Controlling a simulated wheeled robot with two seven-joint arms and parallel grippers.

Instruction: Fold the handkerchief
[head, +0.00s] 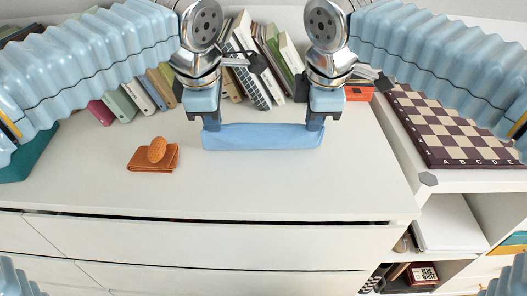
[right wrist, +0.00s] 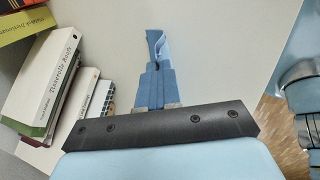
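The blue handkerchief (head: 262,137) shows in the head view as a narrow, wide band with a nearly straight top edge, near the middle of the white cabinet top. My left gripper (head: 211,124) is shut on its upper left end. My right gripper (head: 316,123) is shut on its upper right end. In the right wrist view, the fingers (right wrist: 156,85) are close together and the handkerchief (right wrist: 158,46) extends beyond their tips. The hand hides part of the cloth there. I cannot tell how much of it rests on the surface.
A brown wallet (head: 139,164) with a rounded brown object (head: 156,150) on it lies to the left. Several books (head: 135,98) stand behind. A chessboard (head: 455,125) lies on the right. The white cabinet top (head: 270,185) is clear in front, above the drawers (head: 220,238).

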